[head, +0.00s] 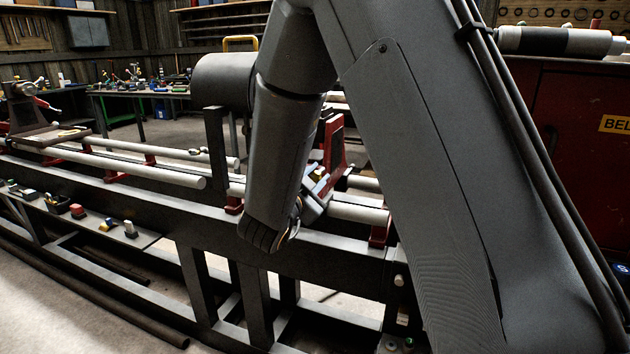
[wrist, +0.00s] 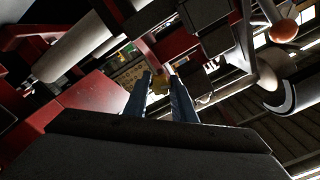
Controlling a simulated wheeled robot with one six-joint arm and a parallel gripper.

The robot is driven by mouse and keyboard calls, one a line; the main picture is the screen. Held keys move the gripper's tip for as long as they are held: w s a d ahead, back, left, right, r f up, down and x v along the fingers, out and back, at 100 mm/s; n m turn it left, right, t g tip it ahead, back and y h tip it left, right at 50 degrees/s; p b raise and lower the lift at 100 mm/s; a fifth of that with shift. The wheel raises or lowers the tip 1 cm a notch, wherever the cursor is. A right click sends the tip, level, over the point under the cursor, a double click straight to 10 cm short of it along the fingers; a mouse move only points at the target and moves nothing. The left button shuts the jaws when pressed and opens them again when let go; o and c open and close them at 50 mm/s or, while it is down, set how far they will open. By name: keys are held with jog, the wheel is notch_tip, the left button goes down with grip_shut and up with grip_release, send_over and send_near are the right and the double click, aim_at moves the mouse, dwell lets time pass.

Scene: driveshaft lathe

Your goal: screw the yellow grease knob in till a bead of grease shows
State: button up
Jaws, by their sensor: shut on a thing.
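In the wrist view, the two blue-grey fingers of my gripper (wrist: 159,79) come up from the bottom, with the yellow grease knob (wrist: 160,86) between their tips. My gripper is shut on the knob, and the fingers cover its sides. In the head view, my gripper (head: 315,186) is beside the red bracket (head: 335,147) on the lathe, and a small patch of yellow (head: 318,173) shows at the fingers. My arm hides much of this spot. The knob's thread and seat are hidden, and I cannot make out any grease.
The dark lathe bed (head: 150,200) and its pale rails (head: 140,167) run close around my gripper. A grey cylinder (head: 224,79) is behind my wrist. A red cabinet (head: 575,150) stands at the right. A shelf (head: 85,225) with small parts is low at the left.

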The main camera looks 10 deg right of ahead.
jog(key=shift+a+m+b, duration=0.1)
jog(key=shift+m+b, duration=0.8)
jog(key=shift+m, duration=0.6)
jog(key=o, duration=1)
jog(key=shift+o, duration=0.3)
jog(key=shift+s, duration=0.1)
jog(key=v, duration=0.7)
jog(key=shift+s, duration=0.25)
